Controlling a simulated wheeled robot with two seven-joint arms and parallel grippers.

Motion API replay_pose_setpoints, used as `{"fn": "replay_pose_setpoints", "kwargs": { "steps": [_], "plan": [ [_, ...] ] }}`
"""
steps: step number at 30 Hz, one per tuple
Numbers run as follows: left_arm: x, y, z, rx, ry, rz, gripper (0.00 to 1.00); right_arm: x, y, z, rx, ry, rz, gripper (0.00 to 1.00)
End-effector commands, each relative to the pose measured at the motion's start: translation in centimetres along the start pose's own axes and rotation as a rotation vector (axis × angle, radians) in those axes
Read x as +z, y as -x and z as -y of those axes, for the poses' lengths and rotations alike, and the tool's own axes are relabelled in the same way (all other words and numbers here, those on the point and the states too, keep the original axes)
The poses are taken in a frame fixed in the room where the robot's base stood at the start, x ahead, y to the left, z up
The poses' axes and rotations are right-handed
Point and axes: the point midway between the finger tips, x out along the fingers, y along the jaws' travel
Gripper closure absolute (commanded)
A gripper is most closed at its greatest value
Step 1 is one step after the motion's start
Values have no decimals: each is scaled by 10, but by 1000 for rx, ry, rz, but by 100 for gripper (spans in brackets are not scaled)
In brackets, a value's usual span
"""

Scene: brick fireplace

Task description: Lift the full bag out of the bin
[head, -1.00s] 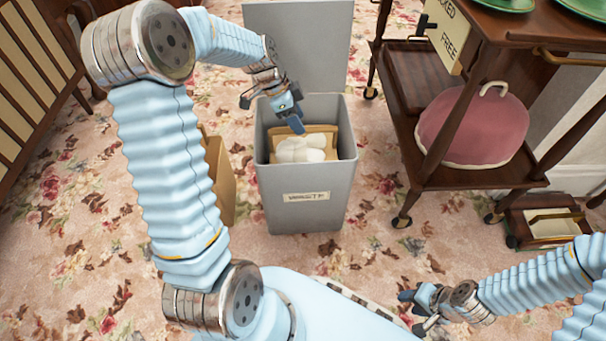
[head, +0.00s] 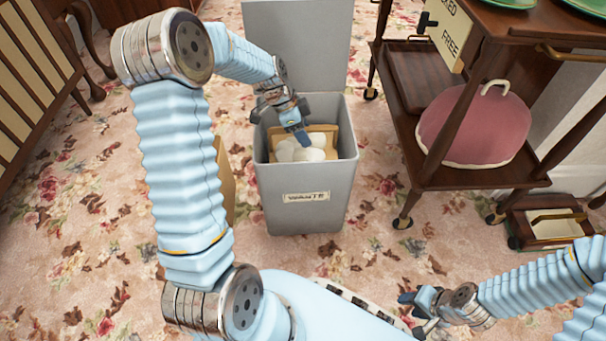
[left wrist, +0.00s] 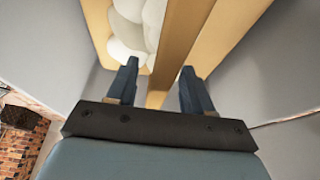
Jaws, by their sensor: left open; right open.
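The grey bin (head: 305,205) stands open in the middle of the head view, with a lettered label on its front. Inside is a tan bag (head: 331,136) full of white rounded lumps (head: 309,155). My left gripper (head: 282,127) is at the bin's mouth, over the bag's left part, open and empty. In the left wrist view its fingers (left wrist: 160,88) stand either side of a tan edge of the bag (left wrist: 181,45), with white lumps (left wrist: 133,25) to the left. Whether they touch it I cannot tell. My right gripper (head: 411,312) is open and empty, low at the right.
The bin's raised lid (head: 298,45) stands behind it. A tan board-like object (head: 225,180) is left of the bin, partly hidden by my arm. A wooden trolley (head: 480,178) with a pink cushion (head: 474,125) stands to the right. Flowered carpet (head: 390,245) is clear in front.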

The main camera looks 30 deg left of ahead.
Motion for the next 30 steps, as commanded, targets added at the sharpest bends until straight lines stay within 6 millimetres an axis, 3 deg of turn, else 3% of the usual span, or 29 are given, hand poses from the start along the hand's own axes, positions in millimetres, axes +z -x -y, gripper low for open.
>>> {"fn": "replay_pose_setpoints", "kwargs": {
  "steps": [21, 30],
  "plan": [
    [2, -4, 0, 0, 0, 0, 50, 0, -6, -2, 0, 0, 0, 57],
    [2, -4, 0, 0, 0, 0, 96, 0, -6, -2, 0, 0, 0, 57]
  ]
}}
